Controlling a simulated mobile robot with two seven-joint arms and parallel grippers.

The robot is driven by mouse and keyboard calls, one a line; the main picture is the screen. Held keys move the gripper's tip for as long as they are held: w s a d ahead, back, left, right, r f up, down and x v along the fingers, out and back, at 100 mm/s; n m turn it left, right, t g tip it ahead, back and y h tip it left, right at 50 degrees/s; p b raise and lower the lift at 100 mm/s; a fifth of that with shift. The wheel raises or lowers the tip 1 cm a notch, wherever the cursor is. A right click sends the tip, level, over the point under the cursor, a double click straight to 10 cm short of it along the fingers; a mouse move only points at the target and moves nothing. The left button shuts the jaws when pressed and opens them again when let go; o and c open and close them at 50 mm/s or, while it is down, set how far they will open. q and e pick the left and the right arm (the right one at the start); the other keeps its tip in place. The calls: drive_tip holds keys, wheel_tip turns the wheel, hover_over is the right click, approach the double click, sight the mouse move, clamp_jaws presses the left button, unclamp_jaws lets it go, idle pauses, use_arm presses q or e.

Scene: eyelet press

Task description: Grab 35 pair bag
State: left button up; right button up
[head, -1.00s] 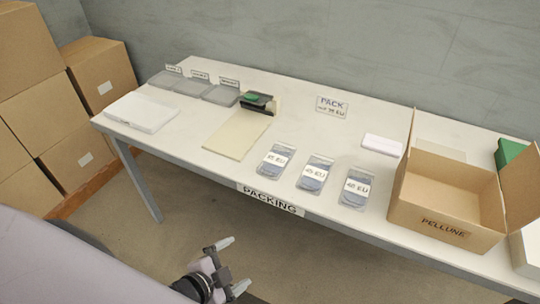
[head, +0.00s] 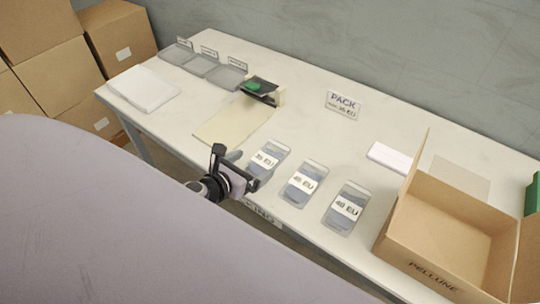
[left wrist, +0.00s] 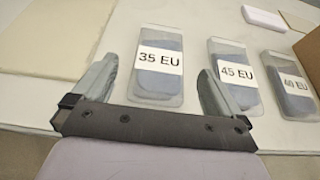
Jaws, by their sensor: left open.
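The bag labelled 35 EU (head: 265,160) lies flat near the table's front edge, leftmost of three clear bags with dark contents. My left gripper (head: 238,166) is open and empty, at the table's front edge just left of the 35 EU bag. I cannot tell whether it touches. My right gripper is not in view.
An open PELLUNE carton (head: 435,280) stands to the right of the bags. A beige mat (head: 225,127) and a press with a green part (head: 262,90) are behind left. A PACK sign (head: 343,104) reading 35 EU stands behind. Grey trays (head: 200,65) are at the far left.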

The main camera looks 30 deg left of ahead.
sight(265, 159)
use_arm(q)
drive_tip(key=shift+f+x, duration=0.15)
drive_tip(key=shift+x, duration=1.4)
drive_tip(key=shift+f+x, duration=0.1)
drive_tip(key=shift+x, duration=1.4)
drive_tip(key=shift+s, duration=0.1)
drive_tip(key=c, duration=1)
